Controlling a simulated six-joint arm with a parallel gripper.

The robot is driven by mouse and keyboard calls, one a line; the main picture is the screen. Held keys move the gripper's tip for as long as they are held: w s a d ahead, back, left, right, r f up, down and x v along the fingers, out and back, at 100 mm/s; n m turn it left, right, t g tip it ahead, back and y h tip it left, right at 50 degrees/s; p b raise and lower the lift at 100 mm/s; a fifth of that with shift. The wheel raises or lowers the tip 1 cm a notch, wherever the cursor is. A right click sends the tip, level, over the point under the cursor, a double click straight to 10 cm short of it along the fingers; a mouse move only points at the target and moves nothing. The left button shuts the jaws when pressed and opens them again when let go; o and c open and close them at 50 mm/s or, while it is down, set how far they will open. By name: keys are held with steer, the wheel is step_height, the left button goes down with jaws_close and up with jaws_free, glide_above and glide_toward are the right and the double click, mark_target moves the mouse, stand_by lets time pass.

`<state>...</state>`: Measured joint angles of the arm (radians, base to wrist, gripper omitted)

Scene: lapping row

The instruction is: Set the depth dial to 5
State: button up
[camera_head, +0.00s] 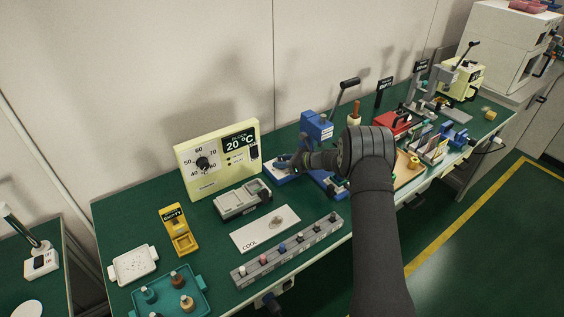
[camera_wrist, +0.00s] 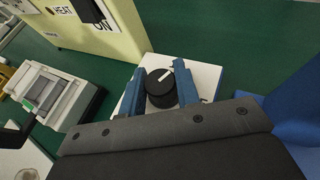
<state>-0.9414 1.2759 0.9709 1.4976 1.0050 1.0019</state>
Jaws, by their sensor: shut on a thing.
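The depth dial appears to be the black round knob (camera_wrist: 160,92) with a white pointer line, on a white plate (camera_wrist: 207,76) in the wrist view. The pointer line slants toward the upper right of that view. No numbers are readable on the plate, so I cannot tell the setting. My gripper (camera_wrist: 160,90) is shut on the knob, with one blue finger on each side. In the head view my gripper (camera_head: 290,163) is at the blue device (camera_head: 317,128) beside the cream heater box; the knob is hidden there.
The cream heater box (camera_head: 190,186) with its own black dial and 20 °C display stands left of my gripper. A grey device (camera_head: 242,200), a COOL plate (camera_head: 258,236) and a grey rack (camera_head: 285,258) lie in front. A red device (camera_head: 392,125) stands to the right.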

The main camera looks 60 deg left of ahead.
steer(key=shift+n+g+h, duration=0.4)
steer(key=shift+n+g, duration=0.2)
steer(key=o, duration=1)
steer(key=shift+c, duration=0.2)
